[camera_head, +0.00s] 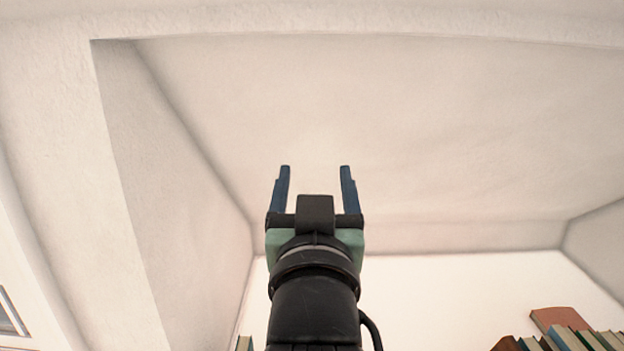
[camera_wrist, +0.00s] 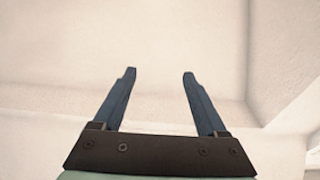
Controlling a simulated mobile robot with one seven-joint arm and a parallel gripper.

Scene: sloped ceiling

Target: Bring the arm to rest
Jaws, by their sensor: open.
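My gripper (camera_head: 314,172) points upward in the middle of the head view, in front of the pale ceiling recess. Its two blue fingers stand apart with nothing between them. The wrist view also shows my gripper (camera_wrist: 159,76) open and empty, with a plain pale surface behind the fingertips. My dark arm runs down from it to the bottom edge of the head view.
Sloped pale ceiling (camera_head: 420,140) and walls fill most of the view. Several books (camera_head: 570,338) stand at the bottom right. Part of a frame (camera_head: 12,315) shows at the left edge. No object touches the gripper.

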